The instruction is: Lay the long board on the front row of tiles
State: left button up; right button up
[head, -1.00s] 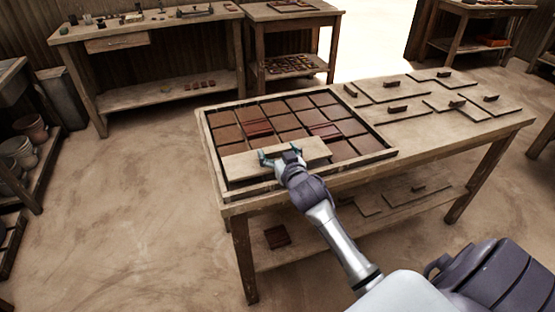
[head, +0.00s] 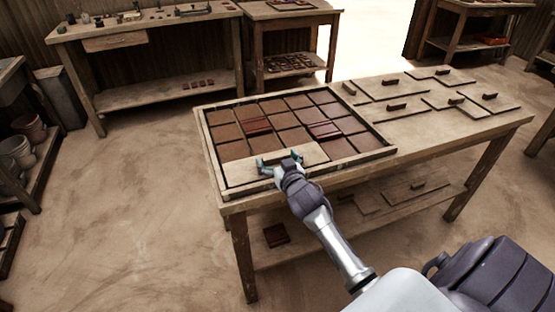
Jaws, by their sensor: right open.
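The long board (head: 237,172), a pale wooden plank, lies over the left and middle part of the front row of tiles in the framed tray (head: 209,160). It looks flat; whether it touches every tile under it cannot be told. Brown tiles (head: 340,149) at the right end of the front row show uncovered. My right gripper (head: 280,160) is open at the middle of the board, its fingers spread to either side of the board's grip, which they partly hide. My left gripper is not in view.
Several boards with dark handles (head: 397,107) lie on the right half of the table (head: 420,135). More boards lie on its lower shelf.

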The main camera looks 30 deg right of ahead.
notch_tip(320, 180, up, 2)
send_over(284, 198)
jog(key=s, duration=0.3)
jog(key=shift+g+y, duration=0.3)
jog(key=shift+g, duration=0.5)
jog(key=f, duration=0.8)
jog(key=shift+s+a+f, duration=0.2)
jog(key=shift+a, duration=0.2)
jog(key=s+a+f+n+g+y, duration=0.15)
jog(key=s+f, duration=0.25)
jog(key=f, duration=0.6)
jog(key=s+a+f+g, duration=0.3)
jog(key=s+f, duration=0.2)
jog(key=f, duration=0.4)
jog(key=s+a+f+n+g+y, duration=0.15)
jog(key=s+f, duration=0.25)
jog(key=f, duration=0.6)
jog(key=s+a+f+g, duration=0.1)
jog(key=s+f+g, duration=0.1)
jog(key=s+f, duration=0.3)
jog(key=s+a+f+n+g, duration=0.1)
jog(key=s+f, duration=0.4)
jog(key=s, duration=0.8)
jog(key=s+a+f+n+g, duration=0.1)
jog(key=s+f+g, duration=0.3)
jog(key=s, duration=0.6)
jog(key=shift+a+f, duration=0.65)
jog(key=shift+f, duration=0.25)
jog(key=shift+r, duration=0.1)
